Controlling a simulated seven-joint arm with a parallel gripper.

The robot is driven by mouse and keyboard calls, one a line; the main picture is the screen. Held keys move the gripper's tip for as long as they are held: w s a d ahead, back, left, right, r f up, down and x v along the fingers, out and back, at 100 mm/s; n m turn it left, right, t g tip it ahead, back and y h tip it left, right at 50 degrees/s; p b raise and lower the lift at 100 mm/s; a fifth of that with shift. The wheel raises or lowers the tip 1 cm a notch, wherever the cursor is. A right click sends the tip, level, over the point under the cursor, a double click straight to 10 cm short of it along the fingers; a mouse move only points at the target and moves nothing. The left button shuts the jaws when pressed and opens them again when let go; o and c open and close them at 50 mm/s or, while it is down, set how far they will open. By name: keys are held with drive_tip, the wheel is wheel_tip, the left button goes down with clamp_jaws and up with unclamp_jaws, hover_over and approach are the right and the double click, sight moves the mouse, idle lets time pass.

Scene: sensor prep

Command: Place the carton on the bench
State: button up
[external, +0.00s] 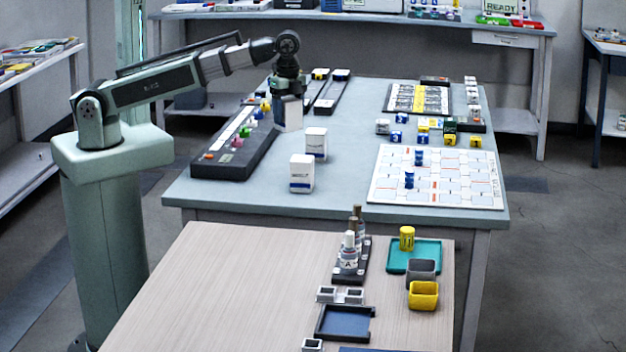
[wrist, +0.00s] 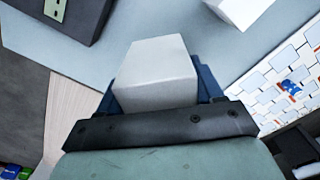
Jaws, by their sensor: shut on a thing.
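A white carton (external: 289,114) hangs upright from my gripper (external: 288,92), over the blue-grey bench (external: 345,195). In the wrist view the same carton (wrist: 156,72) sits between the dark blue jaws of my gripper (wrist: 160,98), which are shut on it. The carton's far side and base are hidden in the wrist view. I cannot tell how large the gap is between its base and the bench. Two more white cartons stand on the bench nearby, one behind (external: 316,143) and one in front (external: 301,174). A white carton also shows at the wrist view's top right (wrist: 240,8).
A long dark rack (external: 222,165) with coloured knobs lies just left of the held carton. A white grid board (external: 440,190) with blue pieces lies at the right. A wooden table (external: 220,290) with small holders is in front. Bare bench lies around the cartons.

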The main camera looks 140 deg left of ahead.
drive_tip(key=shift+f, duration=1.4)
drive_tip(key=shift+f, duration=5)
drive_tip(key=shift+f, duration=0.15)
drive_tip(key=o, duration=1.1)
drive_tip(key=shift+r, duration=6.15)
